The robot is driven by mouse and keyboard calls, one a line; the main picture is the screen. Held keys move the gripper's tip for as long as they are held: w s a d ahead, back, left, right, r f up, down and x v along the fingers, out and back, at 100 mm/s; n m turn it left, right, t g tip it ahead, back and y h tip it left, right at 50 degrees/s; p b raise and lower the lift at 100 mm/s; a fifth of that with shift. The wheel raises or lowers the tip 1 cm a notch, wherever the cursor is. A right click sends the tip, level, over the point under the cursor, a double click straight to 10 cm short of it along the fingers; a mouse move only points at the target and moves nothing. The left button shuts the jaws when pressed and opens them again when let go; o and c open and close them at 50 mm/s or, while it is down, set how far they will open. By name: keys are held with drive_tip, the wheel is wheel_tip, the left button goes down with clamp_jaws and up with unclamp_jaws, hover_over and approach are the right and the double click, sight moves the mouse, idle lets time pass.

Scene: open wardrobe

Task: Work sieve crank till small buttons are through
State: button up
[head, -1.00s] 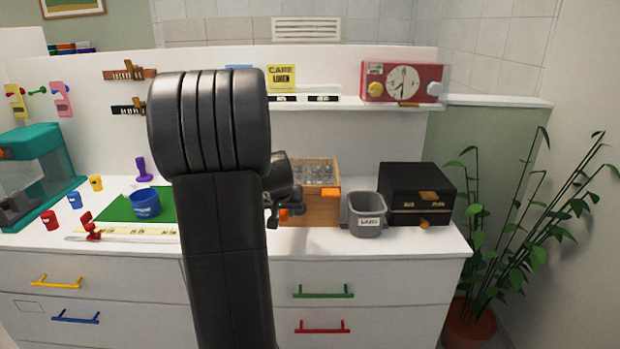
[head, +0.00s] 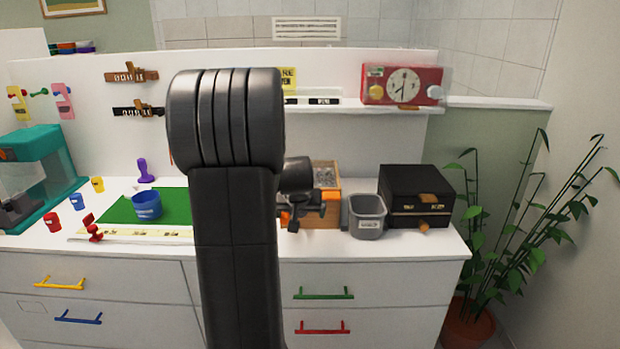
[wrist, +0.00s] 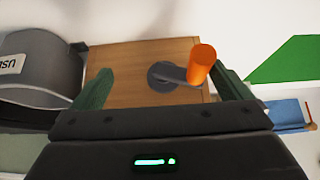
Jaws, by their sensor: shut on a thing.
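The sieve is a wooden box (head: 322,221) on the counter, with small grey pieces (head: 325,177) showing in its open top; single buttons are too small to tell apart. The wrist view shows the box front (wrist: 130,60) with a crank: a dark grey hub and arm (wrist: 165,75) and an orange knob (wrist: 201,64). My gripper (head: 304,208) is at the box front, its fingers (wrist: 167,90) on either side of the crank. It is shut on the knob, which lies close to the right finger in the wrist view. My arm hides the box's left part in the head view.
A grey labelled bin (head: 366,217) stands close to the right of the box, with a black case (head: 415,195) beyond it. A green mat (head: 115,210) with a blue cup (head: 147,205) lies left. A shelf with a red clock (head: 403,85) is above.

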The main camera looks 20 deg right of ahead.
sight(288, 214)
drive_tip(key=a, duration=0.2)
drive_tip(key=w+a+b, duration=0.1)
drive_tip(key=a, duration=0.1)
drive_tip(key=shift+f+b, duration=0.1)
drive_tip(key=shift+b, duration=0.2)
drive_tip(key=c, duration=1.5)
drive_tip(key=shift+o, duration=0.2)
drive_tip(key=shift+w+a, duration=0.1)
drive_tip(key=shift+a, duration=0.05)
drive_tip(key=shift+d+r+p, duration=0.2)
drive_tip(key=shift+d+p, duration=0.1)
drive_tip(key=shift+d, duration=0.3)
drive_tip(key=shift+o, duration=0.8)
drive_tip(key=shift+s+d, duration=0.25)
drive_tip(key=o, duration=0.7)
drive_tip(key=shift+s+d+p, duration=0.25)
drive_tip(key=shift+d+p, duration=0.2)
drive_tip(key=shift+d, duration=0.4)
drive_tip(key=o, duration=0.7)
drive_tip(key=shift+s+d+f, duration=0.15)
drive_tip(key=shift+d, duration=0.4)
drive_tip(key=shift+c, duration=0.2)
